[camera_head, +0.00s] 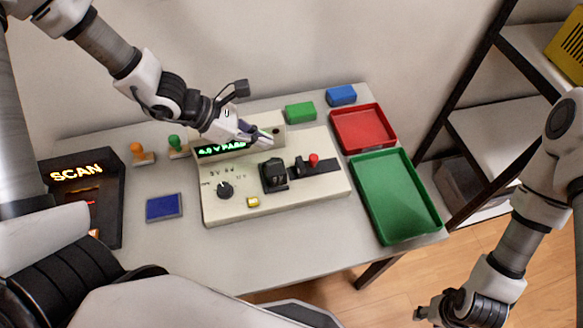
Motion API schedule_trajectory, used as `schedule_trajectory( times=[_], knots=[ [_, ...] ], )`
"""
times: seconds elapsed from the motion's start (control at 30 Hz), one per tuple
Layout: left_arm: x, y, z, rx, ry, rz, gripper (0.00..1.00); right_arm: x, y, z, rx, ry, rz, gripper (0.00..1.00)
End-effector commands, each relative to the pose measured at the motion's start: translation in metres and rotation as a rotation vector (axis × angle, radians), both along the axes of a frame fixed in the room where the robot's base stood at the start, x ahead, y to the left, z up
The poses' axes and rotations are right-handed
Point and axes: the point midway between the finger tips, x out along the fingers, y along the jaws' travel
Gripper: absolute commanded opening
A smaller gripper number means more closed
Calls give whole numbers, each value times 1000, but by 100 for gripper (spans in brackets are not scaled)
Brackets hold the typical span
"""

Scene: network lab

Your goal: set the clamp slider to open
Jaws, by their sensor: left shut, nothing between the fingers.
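The beige test panel (330,190) lies on the table. The clamp slider, a red knob (314,159) on a dark track (322,172), is at the panel's right side. The knob stands along the track between a black block on its left and bare track on its right. My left gripper (268,137) is shut and empty above the panel's rear part, up and left of the knob and apart from it. My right gripper (424,314) is low at the bottom right, away from the table; its fingers are too small to judge.
On the panel are a lit green display (222,149), a black socket block (273,174), a dial (225,190) and a yellow button (253,202). A red tray (391,144) and green tray (437,222) are to the right. Green (300,112) and blue (341,95) blocks stand behind.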

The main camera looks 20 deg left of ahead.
Motion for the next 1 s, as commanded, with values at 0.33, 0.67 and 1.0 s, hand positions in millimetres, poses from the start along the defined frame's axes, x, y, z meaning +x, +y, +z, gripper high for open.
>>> schedule_trajectory(
  times=[0.33,0.67,1.0],
  knots=[
    [15,-35,-36,13,3,-12,0,1,0,-6,0,-1,0,40],
    [30,-66,-64,9,0,-8,0,1,0,-1,0,-1,0,40],
    [31,-67,-66,8,-1,-8,0,1,0,-3,0,-1,0,40]
  ],
)
